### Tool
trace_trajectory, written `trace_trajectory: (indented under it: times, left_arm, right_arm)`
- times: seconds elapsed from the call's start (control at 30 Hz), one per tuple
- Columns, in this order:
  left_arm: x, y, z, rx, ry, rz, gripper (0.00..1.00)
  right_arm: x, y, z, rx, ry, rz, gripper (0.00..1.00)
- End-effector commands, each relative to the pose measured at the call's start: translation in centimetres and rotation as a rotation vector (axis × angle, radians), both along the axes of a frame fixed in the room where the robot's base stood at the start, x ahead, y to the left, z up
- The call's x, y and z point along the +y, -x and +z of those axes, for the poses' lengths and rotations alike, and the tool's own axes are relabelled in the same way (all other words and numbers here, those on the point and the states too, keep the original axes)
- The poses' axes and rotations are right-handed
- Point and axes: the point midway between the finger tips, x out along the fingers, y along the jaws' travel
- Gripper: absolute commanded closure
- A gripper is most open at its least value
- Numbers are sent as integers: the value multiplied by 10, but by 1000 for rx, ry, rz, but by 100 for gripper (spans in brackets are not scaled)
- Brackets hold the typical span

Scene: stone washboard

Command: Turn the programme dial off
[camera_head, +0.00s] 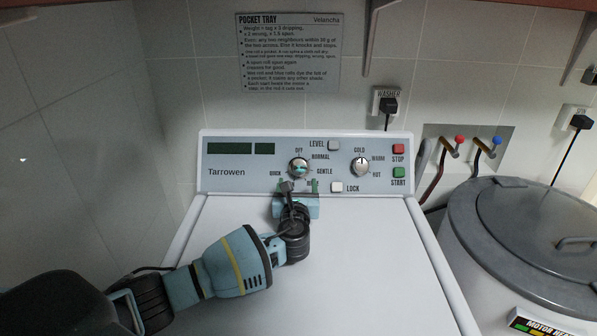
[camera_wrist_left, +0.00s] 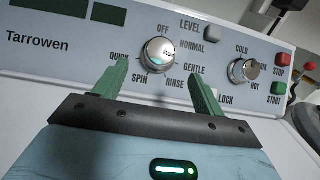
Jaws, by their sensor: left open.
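The programme dial (camera_head: 299,168) is a round silver knob on the washer's upright panel. Around it are the labels OFF, NORMAL, GENTLE and QUICK. The left wrist view shows the same dial (camera_wrist_left: 159,55), with RINSE and SPIN below it; OFF is at its top. I cannot tell for sure which label its pointer faces. My left gripper (camera_head: 298,186) is just below and in front of the dial in the head view. Its green fingers (camera_wrist_left: 157,78) are open, one to each side of the dial in the wrist view, with no clear contact. My right gripper is not in view.
A second dial (camera_head: 360,166) for temperature stands to the right. LEVEL (camera_head: 334,145) and LOCK (camera_head: 337,184) buttons are close by. Red STOP (camera_head: 398,149) and green START (camera_head: 398,173) buttons are farther right.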

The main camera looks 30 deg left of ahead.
Motion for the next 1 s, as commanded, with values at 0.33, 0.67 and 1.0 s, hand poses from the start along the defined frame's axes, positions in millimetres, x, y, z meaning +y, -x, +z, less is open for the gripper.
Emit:
trace_trajectory:
  times: [0.33, 0.67, 1.0]
  left_arm:
    - [20, -43, -4, 6, -1, 2, 30]
    - [31, -66, -2, 3, 0, -1, 30]
    - [31, -67, -1, 1, 0, -1, 39]
  right_arm:
    - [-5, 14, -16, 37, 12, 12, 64]
    - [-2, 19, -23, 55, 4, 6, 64]
    - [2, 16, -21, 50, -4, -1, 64]
